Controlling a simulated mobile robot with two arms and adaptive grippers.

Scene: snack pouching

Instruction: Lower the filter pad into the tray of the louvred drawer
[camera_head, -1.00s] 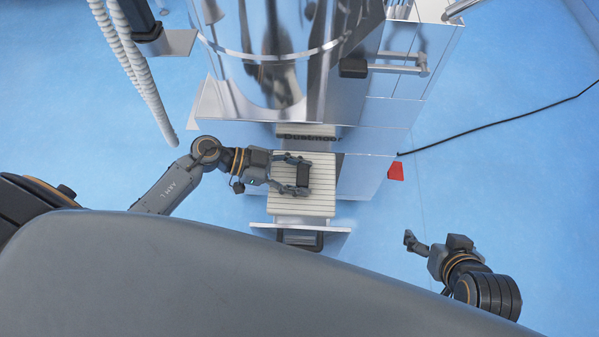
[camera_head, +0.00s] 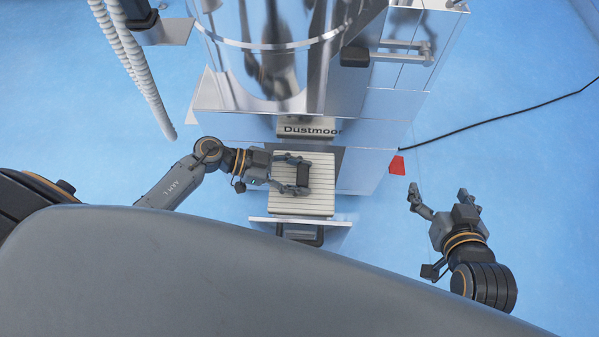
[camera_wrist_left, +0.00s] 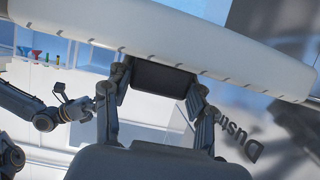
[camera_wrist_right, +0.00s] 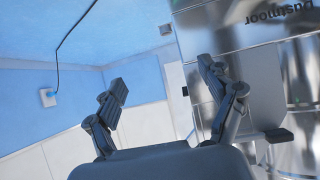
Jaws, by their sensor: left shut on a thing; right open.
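The filter pad (camera_head: 318,200) is a pale, ribbed square panel with a dark block handle (camera_head: 303,173) on top. My left gripper (camera_head: 288,174) is shut on that handle. The pad hangs over the pulled-out drawer, whose front plate (camera_head: 340,222) and dark pull (camera_head: 303,236) show below it. The pad hides the drawer's tray, and I cannot tell whether they touch. In the left wrist view the handle (camera_wrist_left: 160,78) sits between the fingers, and the pad (camera_wrist_left: 200,52) shows as a thick pale edge. My right gripper (camera_head: 442,200) is open and empty, away to the right.
The shiny metal machine (camera_head: 365,110), with a "Dustmoor" label (camera_head: 308,130), rises behind the drawer. A red piece (camera_head: 397,165) lies at its right foot. A black cable (camera_head: 490,115) runs right. A pale hose (camera_head: 140,70) hangs at left. Blue floor is clear around my right gripper.

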